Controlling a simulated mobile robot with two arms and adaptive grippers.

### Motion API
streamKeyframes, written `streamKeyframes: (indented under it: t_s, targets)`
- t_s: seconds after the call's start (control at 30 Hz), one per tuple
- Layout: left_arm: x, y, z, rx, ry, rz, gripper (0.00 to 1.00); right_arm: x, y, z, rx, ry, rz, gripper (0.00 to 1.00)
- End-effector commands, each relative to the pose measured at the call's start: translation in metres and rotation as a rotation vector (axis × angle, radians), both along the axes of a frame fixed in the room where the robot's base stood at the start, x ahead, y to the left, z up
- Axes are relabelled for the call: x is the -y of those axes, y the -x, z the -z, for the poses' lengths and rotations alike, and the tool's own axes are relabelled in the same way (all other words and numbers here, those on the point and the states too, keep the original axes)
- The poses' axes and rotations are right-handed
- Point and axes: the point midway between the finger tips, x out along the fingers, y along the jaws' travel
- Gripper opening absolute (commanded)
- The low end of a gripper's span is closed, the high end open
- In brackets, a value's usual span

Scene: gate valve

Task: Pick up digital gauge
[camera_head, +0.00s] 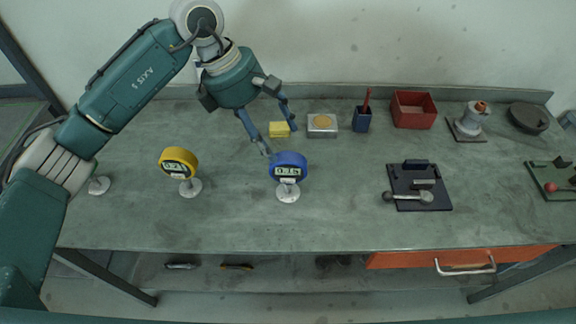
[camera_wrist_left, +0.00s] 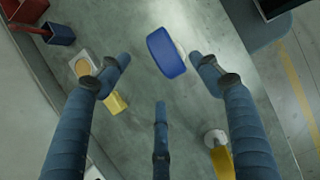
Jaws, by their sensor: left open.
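A blue digital gauge (camera_head: 288,167) with a lit display stands upright on a white round base on the bench. A yellow digital gauge (camera_head: 178,163) stands on a similar base to its left. My left gripper (camera_head: 280,140) is open and empty, pointing down just behind and above the blue gauge. In the left wrist view the blue gauge (camera_wrist_left: 167,52) shows beyond and between the spread fingers, apparently apart from them. The yellow gauge (camera_wrist_left: 222,162) is partly covered by a finger there. My right gripper is not in view.
Behind the gripper are a yellow block (camera_head: 279,129), a metal box with a round tan top (camera_head: 322,124), a blue cup (camera_head: 362,120) and a red bin (camera_head: 413,110). A dark fixture (camera_head: 418,187) lies right. The bench between it and the blue gauge is clear.

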Motion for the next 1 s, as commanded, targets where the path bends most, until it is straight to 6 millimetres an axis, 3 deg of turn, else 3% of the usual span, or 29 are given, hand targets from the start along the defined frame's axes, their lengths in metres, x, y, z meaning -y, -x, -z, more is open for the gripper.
streamKeyframes:
  t_s: [0.1, 0.23, 0.37, 0.5, 0.63, 0.93, 1.0]
  targets:
    - [0.008, 0.001, 0.015, -0.003, 0.001, 0.001, 0.65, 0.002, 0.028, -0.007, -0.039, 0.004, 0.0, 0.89]
    - [0.012, 0.001, 0.024, -0.001, 0.002, 0.001, 0.65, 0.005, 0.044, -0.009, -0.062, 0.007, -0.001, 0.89]
    - [0.018, 0.003, 0.032, -0.004, 0.003, 0.002, 0.65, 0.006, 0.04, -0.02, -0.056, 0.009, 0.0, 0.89]
    - [0.03, 0.007, 0.048, -0.005, 0.003, 0.002, 0.65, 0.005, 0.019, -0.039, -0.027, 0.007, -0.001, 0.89]
    - [0.035, 0.006, 0.066, -0.003, 0.002, 0.0, 0.65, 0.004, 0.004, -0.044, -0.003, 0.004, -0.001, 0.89]
    - [0.036, 0.005, 0.072, 0.001, 0.003, 0.001, 0.65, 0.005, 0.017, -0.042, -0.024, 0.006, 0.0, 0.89]
    - [0.036, 0.005, 0.072, 0.001, 0.002, 0.001, 0.51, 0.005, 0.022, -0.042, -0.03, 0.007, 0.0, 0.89]
